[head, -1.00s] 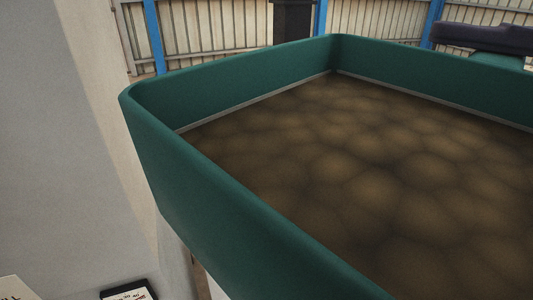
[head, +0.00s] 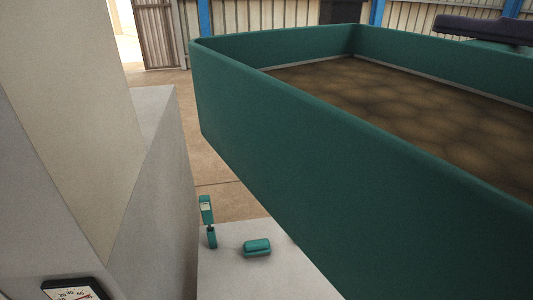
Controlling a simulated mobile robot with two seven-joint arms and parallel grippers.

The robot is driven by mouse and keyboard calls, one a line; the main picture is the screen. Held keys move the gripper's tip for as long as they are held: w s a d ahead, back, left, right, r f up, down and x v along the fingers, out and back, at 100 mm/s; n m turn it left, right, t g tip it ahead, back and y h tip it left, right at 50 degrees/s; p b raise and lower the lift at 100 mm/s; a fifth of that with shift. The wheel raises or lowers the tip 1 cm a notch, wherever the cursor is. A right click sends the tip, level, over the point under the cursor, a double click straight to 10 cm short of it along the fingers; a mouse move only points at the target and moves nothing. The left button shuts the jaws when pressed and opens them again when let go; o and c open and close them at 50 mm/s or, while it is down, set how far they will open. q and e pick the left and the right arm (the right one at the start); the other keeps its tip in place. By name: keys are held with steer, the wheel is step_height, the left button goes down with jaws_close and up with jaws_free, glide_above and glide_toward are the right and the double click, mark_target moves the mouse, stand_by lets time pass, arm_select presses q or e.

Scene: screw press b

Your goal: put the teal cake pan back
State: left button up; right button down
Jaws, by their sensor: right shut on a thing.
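The teal cake pan (head: 290,130) is a large, shallow pan with rounded corners, filled with a brown, lumpy mass. It fills the right half of the head view, very close, held up clear of the floor. Its right end runs out of the picture. My right gripper (head: 498,44) seems to be the dark purple and teal part at the upper right, at the pan's far side. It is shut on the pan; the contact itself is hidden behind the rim. My left gripper is not in view.
A grey-white machine body (head: 160,190) stands close on the left, with a dial gauge (head: 74,291) at the lower left. Below the pan, a white surface (head: 225,280) bears a small teal block (head: 257,248) and an upright teal piece (head: 208,215). Brown floor shows between.

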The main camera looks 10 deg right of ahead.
steer(key=w+d+f+m+t+h+b, duration=0.1)
steer(key=w+f+m+t+h+b, duration=0.1)
steer(key=f+b, duration=1.7)
steer(key=w+d+f+m+t+h+b, duration=0.1)
steer(key=w+f+m+h+b, duration=0.3)
steer(key=f+b, duration=1.5)
steer(key=w+d+f+m+t+h+b, duration=0.1)
steer(key=w+f+h+b, duration=0.5)
steer(key=f+b, duration=1.4)
steer(key=shift+w+f+m+t+h, duration=0.1)
steer(key=shift+w+f+m+t, duration=0.4)
steer(key=shift+f, duration=1.45)
steer(key=shift+w+f+m+t+h, duration=0.2)
steer(key=shift+w+f, duration=0.55)
steer(key=shift+f, duration=1.15)
steer(key=shift+w+f+m+t, duration=0.2)
steer(key=shift+w+f+m, duration=0.3)
steer(key=shift+f, duration=1.45)
step_height(320, 180, down, 5)
steer(key=b, duration=0.4)
steer(key=shift+w, duration=0.1)
steer(key=shift+f, duration=0.1)
steer(key=c, duration=0.6)
jaws_free()
